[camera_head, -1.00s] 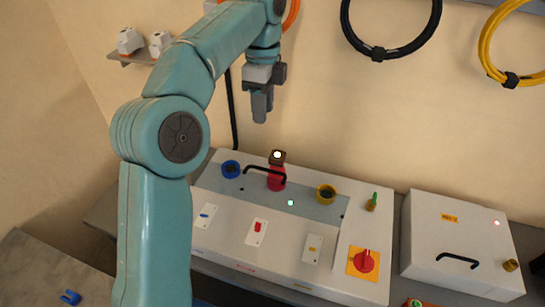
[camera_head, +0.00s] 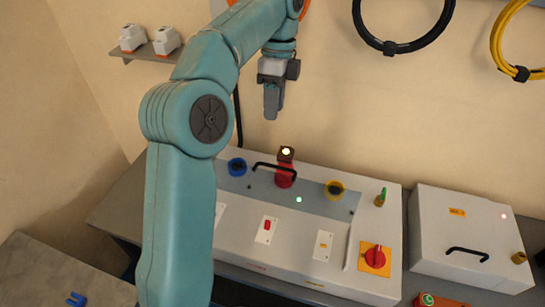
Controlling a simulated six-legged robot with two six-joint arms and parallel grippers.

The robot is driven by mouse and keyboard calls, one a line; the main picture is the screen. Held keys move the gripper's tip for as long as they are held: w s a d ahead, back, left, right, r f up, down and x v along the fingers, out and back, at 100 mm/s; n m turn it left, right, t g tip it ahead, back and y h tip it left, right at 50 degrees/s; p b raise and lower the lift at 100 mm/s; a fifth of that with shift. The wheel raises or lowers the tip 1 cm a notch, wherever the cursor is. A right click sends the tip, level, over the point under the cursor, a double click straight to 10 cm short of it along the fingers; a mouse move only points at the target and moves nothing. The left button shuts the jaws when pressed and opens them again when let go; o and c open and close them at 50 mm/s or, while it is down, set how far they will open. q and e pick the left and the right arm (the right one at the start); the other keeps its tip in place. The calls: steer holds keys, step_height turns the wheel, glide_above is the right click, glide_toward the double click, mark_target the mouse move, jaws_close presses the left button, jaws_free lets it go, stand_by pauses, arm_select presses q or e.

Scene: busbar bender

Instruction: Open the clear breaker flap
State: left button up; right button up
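A white console (camera_head: 285,255) stands on the bench, with a pale grey-blue see-through strip along its top that looks like the clear flap (camera_head: 318,204). A black bar handle (camera_head: 275,168) lies at the strip's back edge, next to a red post with a lit top (camera_head: 285,172). The flap looks flat and closed, though its edges are hard to make out. My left gripper (camera_head: 272,112) hangs in the air above and behind the handle, fingers pointing down, apart from everything. It shows side-on, so its finger gap is hidden. My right gripper is not in view.
A red rotary switch (camera_head: 376,256) is at the front right. A white box (camera_head: 468,240) with a black handle stands to the right. Cable coils (camera_head: 390,46) hang on the back wall.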

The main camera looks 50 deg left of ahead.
arm_select(q)
steer(key=b, duration=0.1)
glide_toward(270, 165)
steer(key=f, duration=0.5)
steer(key=s+f, duration=0.1)
steer(key=f, duration=0.1)
steer(key=shift+d+f, duration=0.15)
steer(key=shift+d, duration=0.2)
steer(key=shift+w+f, duration=0.1)
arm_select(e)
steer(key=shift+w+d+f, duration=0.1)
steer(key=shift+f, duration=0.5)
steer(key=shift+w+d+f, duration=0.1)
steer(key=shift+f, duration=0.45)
arm_select(q)
steer(key=shift+c, duration=0.7)
steer(key=shift+d, duration=0.1)
steer(key=c, duration=0.5)
jaws_close()
